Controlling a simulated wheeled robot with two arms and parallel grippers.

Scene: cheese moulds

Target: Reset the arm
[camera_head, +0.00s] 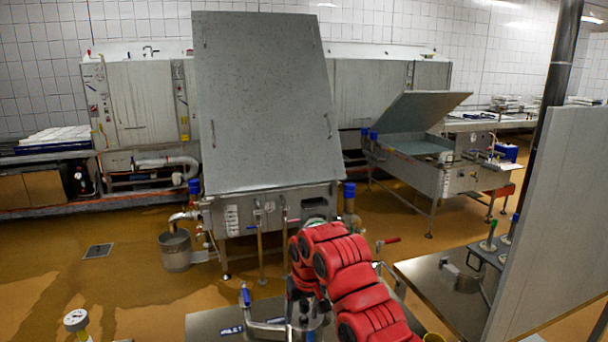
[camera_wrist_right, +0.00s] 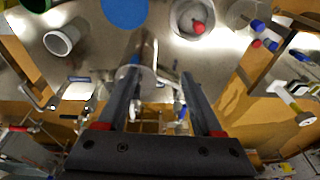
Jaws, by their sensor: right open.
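My right arm, with its red and black covers, comes in from the bottom right of the head view and bends over the steel table at the bottom centre. Its gripper is largely hidden there, below the bend. In the right wrist view my right gripper (camera_wrist_right: 163,80) is open, with two dark fingers apart and nothing seen held between them. A steel cylinder (camera_wrist_right: 143,48) stands beyond the fingertips, and I cannot tell how far off it is. My left gripper is not in view.
A steel table (camera_head: 210,321) carries fittings close to my right arm. A grey panel (camera_head: 555,225) stands at right. A white cup (camera_wrist_right: 62,41) shows in the wrist view. Floor at left is mostly clear.

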